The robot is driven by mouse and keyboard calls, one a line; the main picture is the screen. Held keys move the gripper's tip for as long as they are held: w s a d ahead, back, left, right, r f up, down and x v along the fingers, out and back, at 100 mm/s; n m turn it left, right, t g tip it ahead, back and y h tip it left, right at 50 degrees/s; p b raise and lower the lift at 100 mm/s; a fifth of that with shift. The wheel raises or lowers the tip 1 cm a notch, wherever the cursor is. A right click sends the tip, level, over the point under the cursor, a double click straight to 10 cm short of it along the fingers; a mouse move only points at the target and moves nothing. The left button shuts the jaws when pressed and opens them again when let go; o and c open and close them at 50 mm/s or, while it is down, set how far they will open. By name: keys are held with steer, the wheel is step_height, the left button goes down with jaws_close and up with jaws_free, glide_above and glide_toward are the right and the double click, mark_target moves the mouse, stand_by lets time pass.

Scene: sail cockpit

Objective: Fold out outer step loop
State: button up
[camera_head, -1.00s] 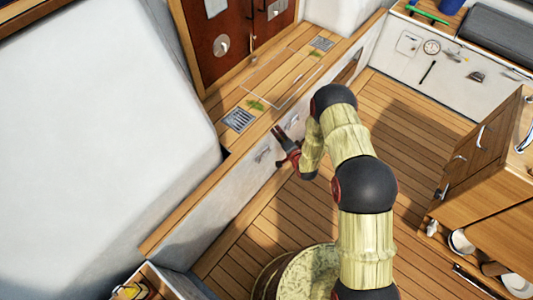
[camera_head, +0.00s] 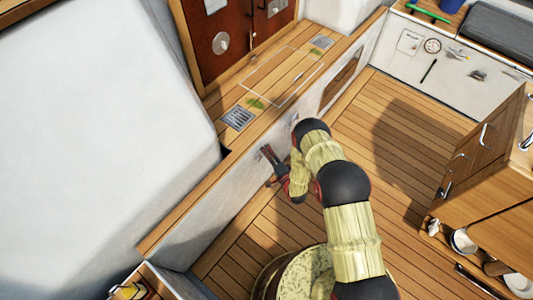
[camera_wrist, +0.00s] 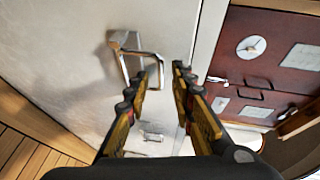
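A metal step loop (camera_wrist: 137,54) stands out from the white wall in the wrist view, at upper left. My gripper (camera_wrist: 168,66) is open with a narrow gap and nothing between the fingers. The left fingertip is close to the loop's near end; I cannot tell whether they touch. In the head view my gripper (camera_head: 265,152) is against the white step wall (camera_head: 215,196) and hides the loop there.
Above the white wall is a wooden ledge (camera_head: 200,196) with a grate (camera_head: 238,118). Dark red doors (camera_head: 240,38) stand behind it. Wooden deck (camera_head: 400,130) lies open to the right, with a wooden cabinet (camera_head: 480,155) at far right.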

steer(key=shift+w+a+f, duration=0.1)
steer(key=shift+w+a, duration=0.2)
steer(key=shift+w, duration=0.15)
jaws_close()
stand_by(0.4)
